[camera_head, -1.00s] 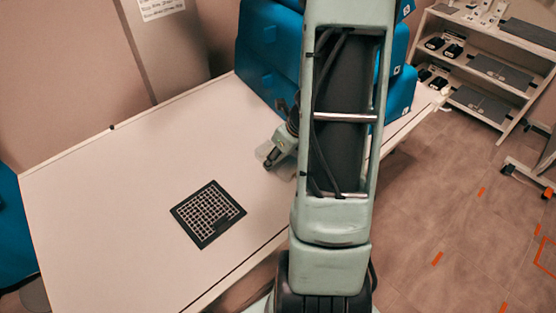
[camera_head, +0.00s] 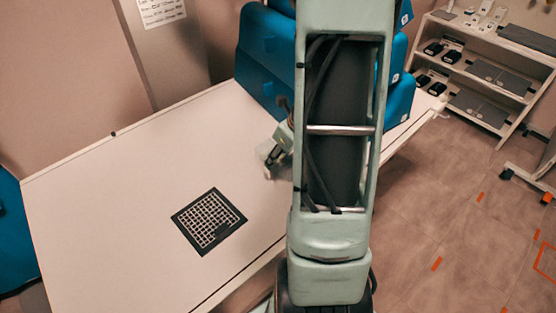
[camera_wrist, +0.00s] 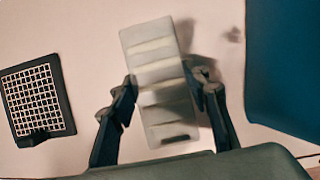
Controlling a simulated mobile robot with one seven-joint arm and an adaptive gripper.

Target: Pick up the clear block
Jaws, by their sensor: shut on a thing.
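The clear block (camera_wrist: 155,70), pale and translucent with ridged bands across it, stands out in the middle of the wrist view. My gripper (camera_wrist: 164,88) is shut on it, with one dark finger at each long side. The block is slightly tilted in the picture, and a shadow falls on the white surface to its right. In the head view my gripper (camera_head: 274,156) is over the white table, partly hidden by my arm, with the block (camera_head: 265,149) showing only as a small pale blur at its tip.
A black-framed grid pad (camera_head: 209,220) lies on the white table (camera_head: 110,200), left of my gripper. A shelf (camera_head: 480,75) stands at the right, across open floor. The table's left part is clear.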

